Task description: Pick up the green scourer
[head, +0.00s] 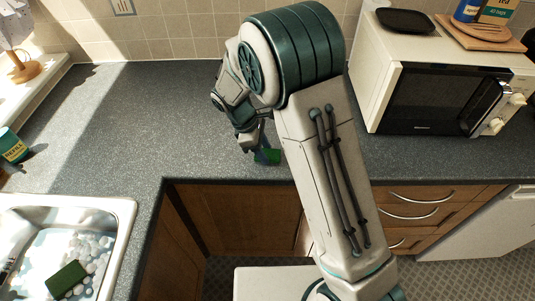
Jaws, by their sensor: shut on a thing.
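My gripper (258,145) hangs over the front edge of the grey worktop, left of my arm. A dark green rectangular scourer or sponge (66,280) lies tilted in the sink among white suds, well away from my gripper at lower left.
The steel sink (122,210) is at lower left, with a green tub (13,146) behind it. A white microwave (440,95) stands at right, with a black dish (405,20) and a wooden board (480,36) on top. The worktop (130,115) left of my gripper is clear.

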